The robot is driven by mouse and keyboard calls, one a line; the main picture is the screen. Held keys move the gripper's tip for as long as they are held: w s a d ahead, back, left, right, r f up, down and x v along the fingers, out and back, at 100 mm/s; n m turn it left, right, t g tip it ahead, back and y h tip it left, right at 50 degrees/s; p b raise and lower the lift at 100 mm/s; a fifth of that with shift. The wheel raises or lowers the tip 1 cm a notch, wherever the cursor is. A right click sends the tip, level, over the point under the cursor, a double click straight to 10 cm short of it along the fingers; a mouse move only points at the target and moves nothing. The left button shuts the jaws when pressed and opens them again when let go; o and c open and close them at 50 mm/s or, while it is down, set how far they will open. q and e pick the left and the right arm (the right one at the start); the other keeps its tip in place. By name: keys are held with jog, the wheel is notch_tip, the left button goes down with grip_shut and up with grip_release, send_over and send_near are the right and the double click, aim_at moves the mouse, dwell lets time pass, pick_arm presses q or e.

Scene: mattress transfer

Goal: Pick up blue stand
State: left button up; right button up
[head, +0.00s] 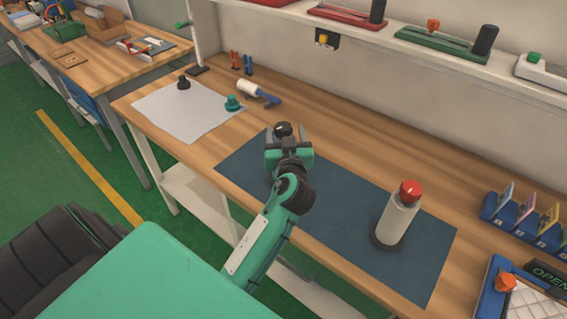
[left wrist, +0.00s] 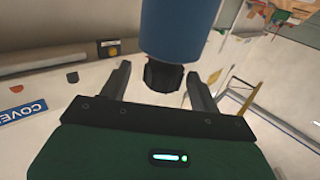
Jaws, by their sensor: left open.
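The blue stand (left wrist: 180,30) shows in the left wrist view as a blue cylinder with a dark knob-like end (left wrist: 163,76). My left gripper (left wrist: 160,88) is open, with one finger on each side of that dark end; I cannot tell whether either finger touches it. In the head view my left gripper (head: 288,150) is over the dark blue mat (head: 335,215) and hides most of what is behind it. A black round top (head: 283,129) shows just beyond it. My right gripper is not in view.
A white stand with a red knob (head: 398,215) is upright on the mat's right side. A white sheet (head: 190,110) bears small black and teal knobs. Blue holders (head: 525,222) stand at the right. A shelf (head: 400,45) runs along the back; the mat's middle is clear.

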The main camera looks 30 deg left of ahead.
aim_at(283, 125)
pick_arm(q)
jog(key=p+x, duration=0.1)
jog(key=x, duration=0.3)
jog(key=shift+s+a, duration=0.15)
grip_shut()
